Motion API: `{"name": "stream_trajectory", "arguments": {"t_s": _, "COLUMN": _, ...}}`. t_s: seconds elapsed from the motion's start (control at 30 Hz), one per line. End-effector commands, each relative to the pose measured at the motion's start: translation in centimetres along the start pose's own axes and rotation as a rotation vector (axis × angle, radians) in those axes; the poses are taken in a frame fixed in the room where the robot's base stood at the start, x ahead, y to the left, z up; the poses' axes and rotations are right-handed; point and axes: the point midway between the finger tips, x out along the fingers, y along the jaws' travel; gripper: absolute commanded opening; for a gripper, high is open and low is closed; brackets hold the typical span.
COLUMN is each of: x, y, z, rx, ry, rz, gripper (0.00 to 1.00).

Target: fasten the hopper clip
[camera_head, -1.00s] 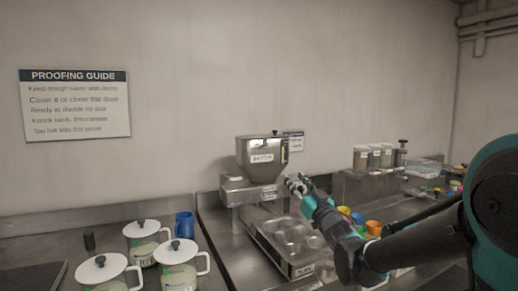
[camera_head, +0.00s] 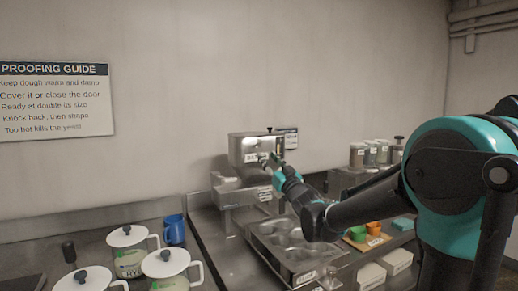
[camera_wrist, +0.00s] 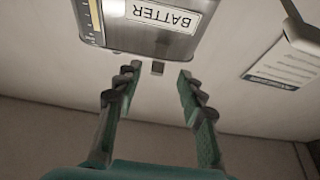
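The steel hopper (camera_head: 240,145) stands on the steel machine on the counter, with a dark knob (camera_head: 269,129) on its top. In the wrist view the hopper (camera_wrist: 140,42) appears upside down, with a BATTER label and a yellow-marked gauge strip (camera_wrist: 95,15). My gripper (camera_head: 270,162) is in front of the hopper's face and partly covers its label. In the wrist view my gripper (camera_wrist: 157,74) is open and empty, its fingers wide apart. I cannot make out a clip for certain.
A steel muffin tray (camera_head: 258,243) lies below the hopper. White lidded jars (camera_head: 127,237) and a blue mug (camera_head: 174,229) stand at left. A small notice (camera_wrist: 283,68) hangs on the wall.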

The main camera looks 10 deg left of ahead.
Motion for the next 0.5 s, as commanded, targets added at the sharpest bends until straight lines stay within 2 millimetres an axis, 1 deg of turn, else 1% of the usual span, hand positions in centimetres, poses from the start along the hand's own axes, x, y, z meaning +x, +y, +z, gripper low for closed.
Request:
{"name": "stream_trajectory", "arguments": {"t_s": 0.03, "x": 1.1, "y": 0.0, "z": 0.0, "rx": 0.002, "ry": 0.000, "rz": -0.001, "gripper": 0.40}}
{"name": "stream_trajectory", "arguments": {"t_s": 0.1, "x": 2.5, "y": -0.1, "z": 0.0, "rx": 0.002, "ry": 0.000, "rz": -0.001, "gripper": 0.40}}
{"name": "stream_trajectory", "arguments": {"t_s": 0.3, "x": 5.8, "y": 0.0, "z": 0.0, "rx": 0.001, "ry": -0.001, "rz": 0.000, "gripper": 0.40}}
{"name": "stream_trajectory", "arguments": {"t_s": 0.5, "x": 7.7, "y": 0.0, "z": 0.0, "rx": 0.002, "ry": 0.000, "rz": 0.000, "gripper": 0.40}}
